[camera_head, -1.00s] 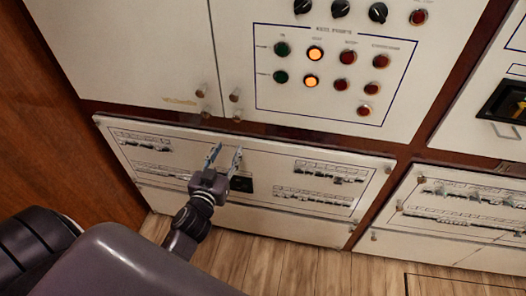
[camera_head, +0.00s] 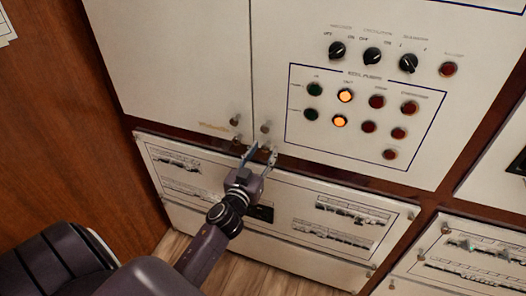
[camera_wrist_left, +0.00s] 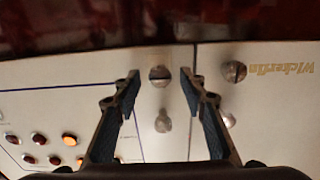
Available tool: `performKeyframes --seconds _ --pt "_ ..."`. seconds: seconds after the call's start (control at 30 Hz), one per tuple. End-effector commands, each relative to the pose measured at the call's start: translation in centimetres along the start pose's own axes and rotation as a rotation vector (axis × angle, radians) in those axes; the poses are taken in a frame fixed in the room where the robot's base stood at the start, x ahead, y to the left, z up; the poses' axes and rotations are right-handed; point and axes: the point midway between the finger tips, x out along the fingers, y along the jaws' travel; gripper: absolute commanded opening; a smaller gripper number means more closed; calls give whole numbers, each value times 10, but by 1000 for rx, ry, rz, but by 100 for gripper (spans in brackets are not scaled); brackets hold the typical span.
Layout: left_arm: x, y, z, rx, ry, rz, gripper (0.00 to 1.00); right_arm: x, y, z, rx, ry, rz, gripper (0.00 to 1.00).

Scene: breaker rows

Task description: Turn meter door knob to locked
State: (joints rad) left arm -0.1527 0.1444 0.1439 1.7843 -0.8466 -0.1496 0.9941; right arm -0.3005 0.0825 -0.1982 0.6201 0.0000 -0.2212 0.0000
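Small metal knobs sit in pairs on either side of the seam between two cream doors, near their lower edge. My left gripper (camera_head: 261,153) is open, its fingertips at the lower knob of the right-hand door. In the left wrist view that slotted knob (camera_wrist_left: 159,74) shows between the two fingers (camera_wrist_left: 160,82), with a gap on both sides. A second knob (camera_wrist_left: 163,122) of the same door is also between the fingers in that picture. The left-hand door's slotted knob (camera_wrist_left: 234,71) is outside them. No label shows which is the meter door knob. My right gripper is not in view.
The right-hand door (camera_head: 285,40) carries black rotary dials (camera_head: 372,56) and lit and unlit round lamps (camera_head: 345,96). A dark red frame strip (camera_head: 330,176) runs below the doors. Under it is a breaker panel (camera_head: 300,245). A wooden wall (camera_head: 60,130) stands at the left.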

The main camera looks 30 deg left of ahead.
Motion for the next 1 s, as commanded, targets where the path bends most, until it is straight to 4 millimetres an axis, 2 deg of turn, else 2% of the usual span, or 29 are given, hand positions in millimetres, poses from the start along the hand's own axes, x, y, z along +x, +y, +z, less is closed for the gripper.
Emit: performKeyframes --seconds 0.2,0.53,0.77,1.0 --pt "0 0 0 0 0 0 37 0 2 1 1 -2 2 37" --pt "0 0 1 0 -1 0 1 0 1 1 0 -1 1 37" --pt "0 0 1 10 -1 0 0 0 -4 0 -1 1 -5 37" --pt "0 0 1 98 0 0 0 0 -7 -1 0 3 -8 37"
